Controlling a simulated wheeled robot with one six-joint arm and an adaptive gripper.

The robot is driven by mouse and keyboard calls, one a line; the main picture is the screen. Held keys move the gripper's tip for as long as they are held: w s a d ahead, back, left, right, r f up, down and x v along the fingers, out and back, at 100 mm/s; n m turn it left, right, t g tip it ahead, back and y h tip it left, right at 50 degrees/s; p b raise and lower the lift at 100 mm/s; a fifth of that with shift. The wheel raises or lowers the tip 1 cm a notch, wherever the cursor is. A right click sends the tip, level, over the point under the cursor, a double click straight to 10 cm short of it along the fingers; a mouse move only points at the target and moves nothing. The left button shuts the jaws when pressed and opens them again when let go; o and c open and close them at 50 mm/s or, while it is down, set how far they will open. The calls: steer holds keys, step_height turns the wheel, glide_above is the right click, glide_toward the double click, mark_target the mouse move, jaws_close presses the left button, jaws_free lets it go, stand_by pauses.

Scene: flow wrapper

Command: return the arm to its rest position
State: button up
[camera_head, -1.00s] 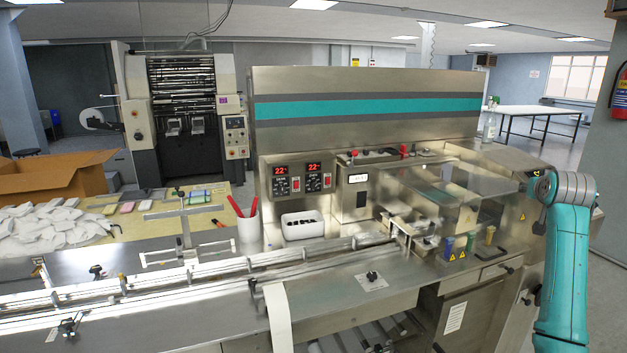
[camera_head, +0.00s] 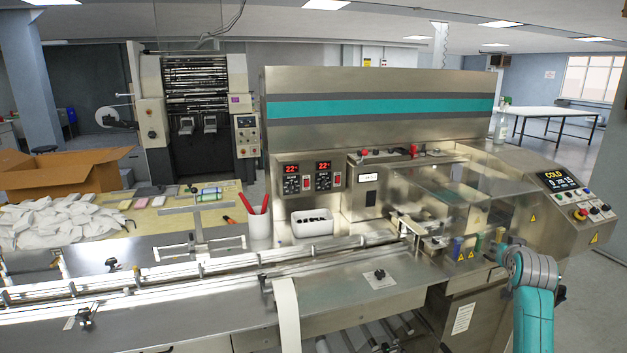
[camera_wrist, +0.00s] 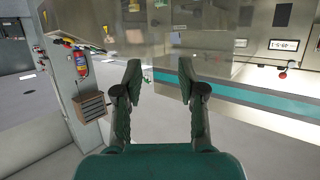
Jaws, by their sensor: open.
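My gripper (camera_wrist: 158,80) shows in the wrist view with its two dark fingers spread apart and nothing between them. The wrist view looks toward the machine upside down, with its teal stripe (camera_wrist: 250,99) crossing at the right. In the head view my teal and grey arm stands at the lower right, in front of the flow wrapper (camera_head: 380,120). The gripper itself does not show in the head view.
The control panel reading COLD (camera_head: 562,180) is at the machine's right end. A white cup with red-handled tools (camera_head: 259,228) and a white bin (camera_head: 314,224) stand on the machine. A cardboard box (camera_head: 65,175) and white packs (camera_head: 60,222) are at the left.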

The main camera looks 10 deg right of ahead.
steer(key=s+a+f+n+t+y, duration=0.1)
steer(key=s+a+f, duration=0.2)
steer(key=a+f, duration=0.6)
steer(key=s+a+f+n+y, duration=0.1)
steer(key=s+a+f, duration=0.3)
steer(key=a+f, duration=0.5)
steer(key=s+a+f+n+t+y, duration=0.1)
steer(key=s+a+f+y, duration=0.1)
steer(key=s+a+f, duration=1)
steer(key=s+a+r+n+y, duration=0.1)
steer(key=s+a, duration=0.5)
steer(key=s, duration=0.4)
steer(key=s+a+r+n+y, duration=0.1)
steer(key=s+a, duration=0.6)
steer(key=s, duration=0.3)
steer(key=s+a+r+n+y, duration=0.1)
steer(key=s+r, duration=0.3)
steer(key=s, duration=0.4)
steer(key=s+a+r+n+t+y, duration=0.1)
steer(key=s+a+r, duration=0.2)
steer(key=s+r, duration=0.2)
steer(key=v, duration=0.3)
steer(key=shift+s+a, duration=0.15)
steer(key=shift+a, duration=0.05)
